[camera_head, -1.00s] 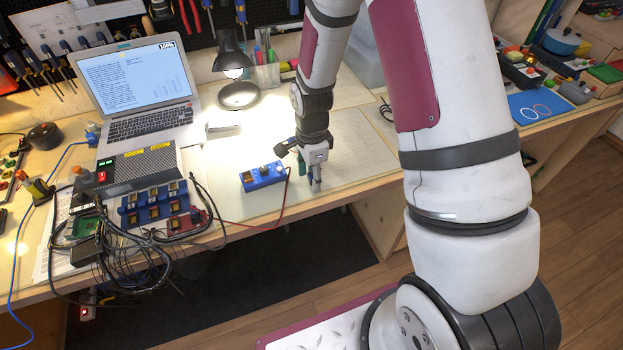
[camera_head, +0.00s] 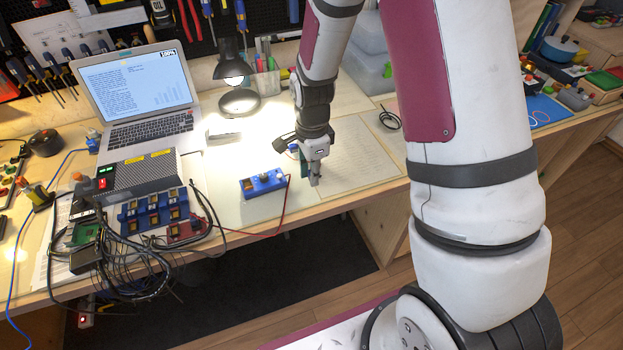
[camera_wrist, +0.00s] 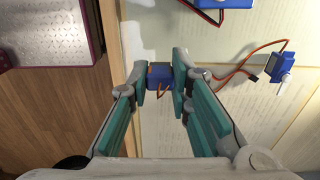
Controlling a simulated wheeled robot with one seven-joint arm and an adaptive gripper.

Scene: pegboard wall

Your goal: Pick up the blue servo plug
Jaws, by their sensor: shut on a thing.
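My gripper (camera_head: 314,181) points down over the front part of the workbench, right of a blue box with a red wire. In the wrist view its teal-padded fingers (camera_wrist: 160,78) are shut on the blue servo plug (camera_wrist: 160,73), a small blue block with orange-brown wire below it. In the head view the plug is hidden or too small to make out at the fingertips. I cannot tell whether the plug touches the bench.
A blue servo (camera_wrist: 281,66) with orange wires lies right of my gripper in the wrist view. The blue box (camera_head: 263,184) lies to its left in the head view. A lamp (camera_head: 239,101), laptop (camera_head: 140,90) and tangled cables (camera_head: 130,262) stand further left. The bench's front edge is close.

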